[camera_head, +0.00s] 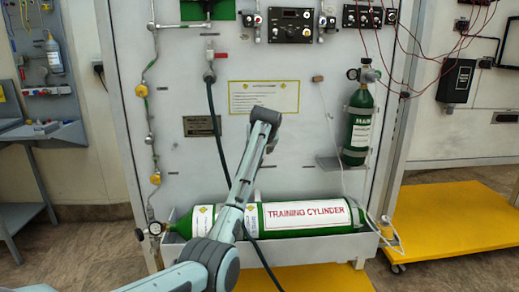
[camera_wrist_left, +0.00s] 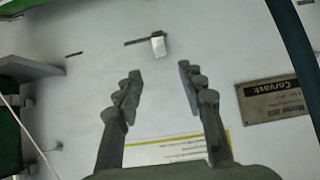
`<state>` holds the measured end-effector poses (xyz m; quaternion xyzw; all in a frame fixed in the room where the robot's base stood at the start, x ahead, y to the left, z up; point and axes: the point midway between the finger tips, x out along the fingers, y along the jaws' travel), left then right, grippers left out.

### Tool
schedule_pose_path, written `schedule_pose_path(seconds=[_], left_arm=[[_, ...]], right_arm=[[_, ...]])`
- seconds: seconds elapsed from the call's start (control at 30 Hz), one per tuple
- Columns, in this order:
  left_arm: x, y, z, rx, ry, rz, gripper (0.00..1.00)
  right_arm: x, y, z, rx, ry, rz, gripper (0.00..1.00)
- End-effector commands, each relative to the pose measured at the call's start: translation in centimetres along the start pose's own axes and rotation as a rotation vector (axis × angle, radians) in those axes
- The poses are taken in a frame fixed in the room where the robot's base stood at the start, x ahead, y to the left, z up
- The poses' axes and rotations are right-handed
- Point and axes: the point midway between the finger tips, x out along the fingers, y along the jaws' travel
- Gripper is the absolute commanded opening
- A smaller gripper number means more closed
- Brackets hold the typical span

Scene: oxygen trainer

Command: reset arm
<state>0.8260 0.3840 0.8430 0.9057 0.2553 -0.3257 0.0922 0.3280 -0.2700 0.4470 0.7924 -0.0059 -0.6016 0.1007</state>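My left arm (camera_head: 238,192) comes in from the lower left in the head view. It reaches up across the front of the white panel, with its bend in front of the yellow-edged label. In the left wrist view, my left gripper (camera_wrist_left: 158,72) has its two fingers well apart with nothing between them. The panel surface lies behind the fingers, so the gripper is open and empty. My right arm and gripper are in neither view.
A green training cylinder (camera_head: 306,216) lies in a tray behind my forearm. A small upright green cylinder (camera_head: 358,128) stands on a bracket at right. A dark hose (camera_head: 215,110) hangs close to my arm. A nameplate (camera_wrist_left: 274,101) is right of the fingers.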

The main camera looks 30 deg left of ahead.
Motion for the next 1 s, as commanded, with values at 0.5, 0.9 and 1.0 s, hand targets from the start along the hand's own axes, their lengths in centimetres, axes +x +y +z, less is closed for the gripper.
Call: schedule_pose_path(seconds=[0.5, 0.9, 1.0], left_arm=[[-1.0, 0.0, 0.0, 0.001, -0.001, -0.001, 0.4], [2.3, -1.6, 9.5, 0.092, -0.069, -0.009, 0.4], [3.7, -3.1, 16.8, 0.167, -0.119, -0.006, 0.4]], right_arm=[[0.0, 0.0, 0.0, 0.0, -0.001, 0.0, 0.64], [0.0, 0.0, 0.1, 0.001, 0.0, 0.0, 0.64], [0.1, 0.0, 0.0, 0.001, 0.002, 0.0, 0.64]])
